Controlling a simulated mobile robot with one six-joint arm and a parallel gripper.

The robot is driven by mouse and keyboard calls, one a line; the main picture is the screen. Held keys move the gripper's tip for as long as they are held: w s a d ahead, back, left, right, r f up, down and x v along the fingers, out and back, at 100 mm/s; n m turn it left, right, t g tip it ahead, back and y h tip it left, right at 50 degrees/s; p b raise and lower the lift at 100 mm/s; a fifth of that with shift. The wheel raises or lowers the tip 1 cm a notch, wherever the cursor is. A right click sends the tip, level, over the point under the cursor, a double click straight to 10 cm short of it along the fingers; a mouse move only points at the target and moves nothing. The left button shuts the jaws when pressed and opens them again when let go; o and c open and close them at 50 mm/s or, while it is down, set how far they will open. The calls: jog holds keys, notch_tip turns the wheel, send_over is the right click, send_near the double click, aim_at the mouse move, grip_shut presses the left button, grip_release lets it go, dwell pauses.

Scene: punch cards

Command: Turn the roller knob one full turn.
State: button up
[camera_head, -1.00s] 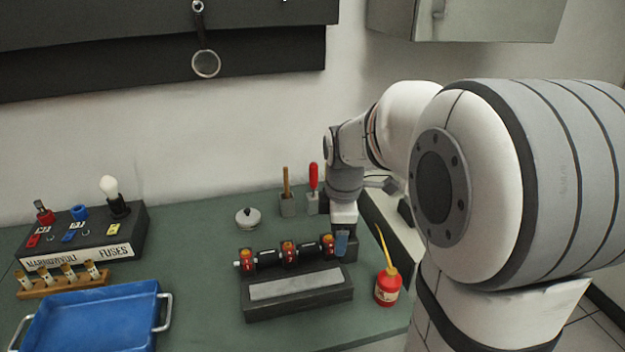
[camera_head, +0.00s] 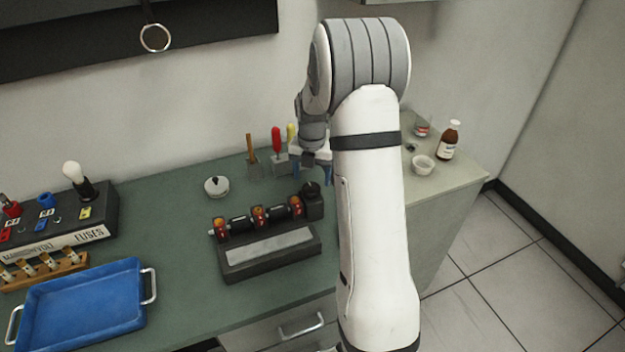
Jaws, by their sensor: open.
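The roller device (camera_head: 268,251) is a dark block with a pale plate on its front. A row of black rollers with orange-red parts (camera_head: 258,217) runs along its back. The black roller knob (camera_head: 311,189) tops a dark housing at the row's right end. My gripper (camera_head: 311,170) is open and empty just above and behind the knob in the picture, with its blue fingertips spread. It appears apart from the knob. My arm stands right of the device and hides part of the bench.
A blue tray (camera_head: 82,308), a cartridge rack (camera_head: 40,269) and a fuse box (camera_head: 60,225) are on the left. A round lidded pot (camera_head: 216,186) sits behind the device. A bottle (camera_head: 448,140) and white bowl (camera_head: 423,165) are at right.

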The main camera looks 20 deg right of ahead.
aim_at(312, 186)
jog(key=shift+f, duration=1.6)
jog(key=shift+c, duration=0.2)
jog(key=c, duration=1)
